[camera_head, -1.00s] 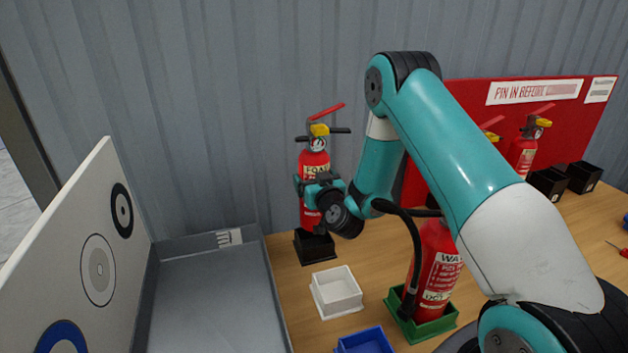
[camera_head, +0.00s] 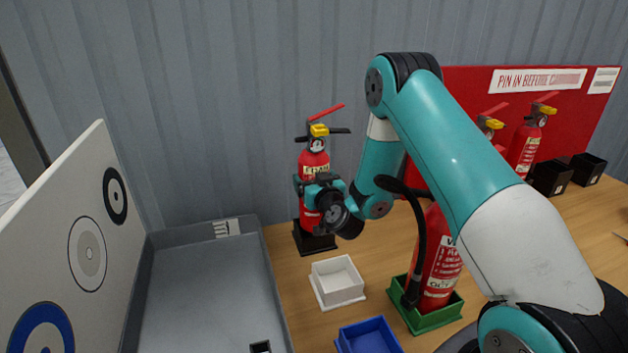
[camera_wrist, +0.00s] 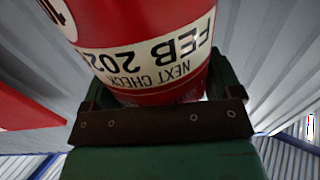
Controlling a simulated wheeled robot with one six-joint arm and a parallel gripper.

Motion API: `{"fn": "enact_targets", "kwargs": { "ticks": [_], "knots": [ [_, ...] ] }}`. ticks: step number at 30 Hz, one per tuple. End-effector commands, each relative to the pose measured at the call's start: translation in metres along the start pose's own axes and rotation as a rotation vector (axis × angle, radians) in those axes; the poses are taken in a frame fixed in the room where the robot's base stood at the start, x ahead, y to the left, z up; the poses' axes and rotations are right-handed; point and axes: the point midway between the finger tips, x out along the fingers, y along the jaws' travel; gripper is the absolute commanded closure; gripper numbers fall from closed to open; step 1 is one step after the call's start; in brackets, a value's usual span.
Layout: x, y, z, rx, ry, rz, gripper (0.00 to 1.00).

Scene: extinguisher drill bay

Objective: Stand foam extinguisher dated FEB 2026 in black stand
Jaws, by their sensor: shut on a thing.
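The foam extinguisher (camera_head: 313,163) is red, with a cream FOAM label, a yellow part and a raised red lever. It stands upright with its base in the black stand (camera_head: 316,243) by the back wall. My gripper (camera_head: 308,190) is shut around its body from the right. In the wrist view, the red extinguisher (camera_wrist: 190,22) fills the top between my fingers. Its label (camera_wrist: 150,58) is upside down and reads NEXT CHECK, FEB 202 and a last digit cut off by the curve. The bottom of the stand's inside is hidden.
A white tray (camera_head: 338,281) and a blue tray (camera_head: 369,337) lie in front. A water extinguisher (camera_head: 442,265) stands in a green stand (camera_head: 433,316) under my arm. Two extinguishers and black stands (camera_head: 551,179) are at the right. A grey bin (camera_head: 200,290) is at the left.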

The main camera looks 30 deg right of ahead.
Motion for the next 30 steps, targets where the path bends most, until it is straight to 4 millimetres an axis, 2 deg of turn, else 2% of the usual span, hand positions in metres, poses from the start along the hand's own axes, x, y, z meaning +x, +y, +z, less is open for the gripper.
{"fn": "enact_targets", "kwargs": {
  "ticks": [1,30],
  "knots": [
    [0.0015,0.0005,-0.0049,0.002,0.011,0.003,0.63],
    [-0.0003,0.0001,-0.0122,0.001,0.011,0.002,0.63]
  ]
}}
